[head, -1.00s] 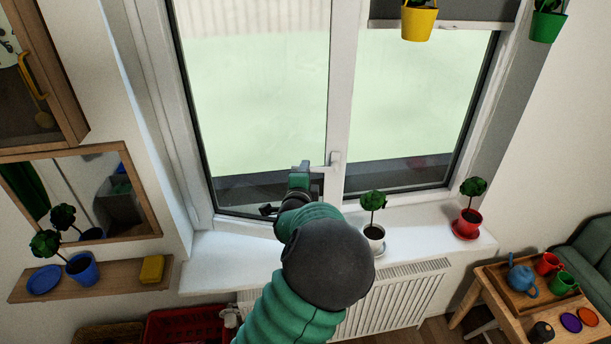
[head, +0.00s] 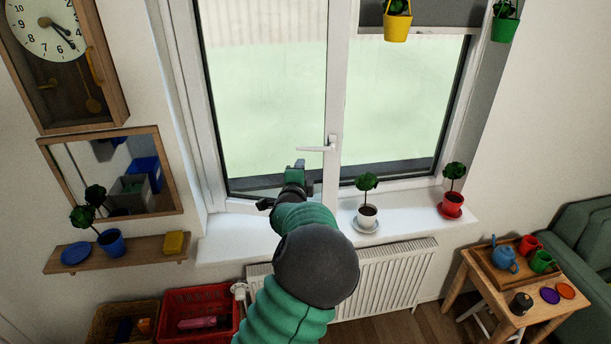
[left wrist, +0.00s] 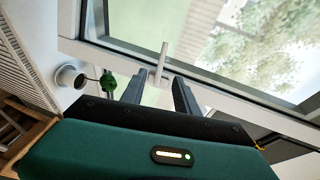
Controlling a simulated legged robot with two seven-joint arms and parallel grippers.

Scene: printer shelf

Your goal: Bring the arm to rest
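My left arm comes up from the bottom middle of the head view. Its gripper (head: 283,186) is in front of the lower window, below and left of the white window handle (head: 318,149), and looks apart from it. The handle lever lies level, pointing left. In the left wrist view my left gripper (left wrist: 159,92) shows two dark fingers spread apart. The handle (left wrist: 161,62) shows beyond the gap between them, and nothing is held. My right gripper is in neither view.
The windowsill (head: 235,240) holds a white-potted plant (head: 367,216) close to my arm and a red-potted plant (head: 452,205). A radiator (head: 390,280) is below. A shelf (head: 140,252) is left; a table (head: 500,310) with a tray stands right.

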